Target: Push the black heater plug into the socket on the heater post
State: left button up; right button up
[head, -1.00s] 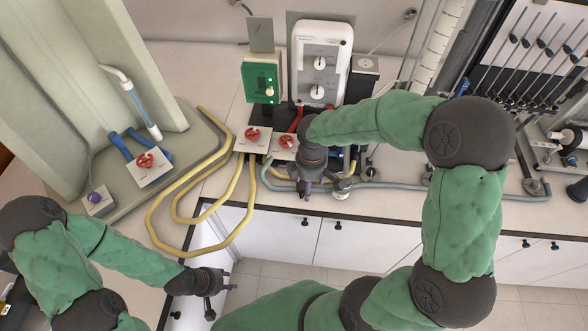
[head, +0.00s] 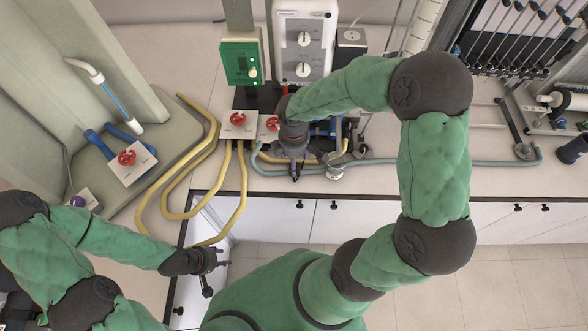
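A dark post with a grey top plate (head: 351,36) stands to the right of the white control unit; the round socket-like face on top looks empty. I cannot make out the black heater plug; it may be hidden behind my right arm or gripper. My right gripper (head: 297,174) points down at the bench's front edge, in front of the red valves, below and left of the post. Its fingers are too small and dark to tell whether they are open or hold anything. My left gripper (head: 216,274) is at lower left, past the bench edge, fingers spread and empty.
A white control unit (head: 303,45) and a green box (head: 241,61) stand at the back. Yellow hoses (head: 160,200) loop over the bench edge at left. A blue-grey hose (head: 440,162) runs right along the front. Racked rods (head: 515,50) stand at right.

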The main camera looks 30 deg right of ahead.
jog(key=shift+f, duration=0.55)
jog(key=f, duration=0.1)
jog(key=f+b, duration=0.1)
jog(key=f, duration=0.3)
jog(key=shift+w+d+f, duration=0.15)
jog(key=shift+w+d, duration=0.1)
jog(key=shift+d, duration=0.15)
jog(key=c, duration=1.1)
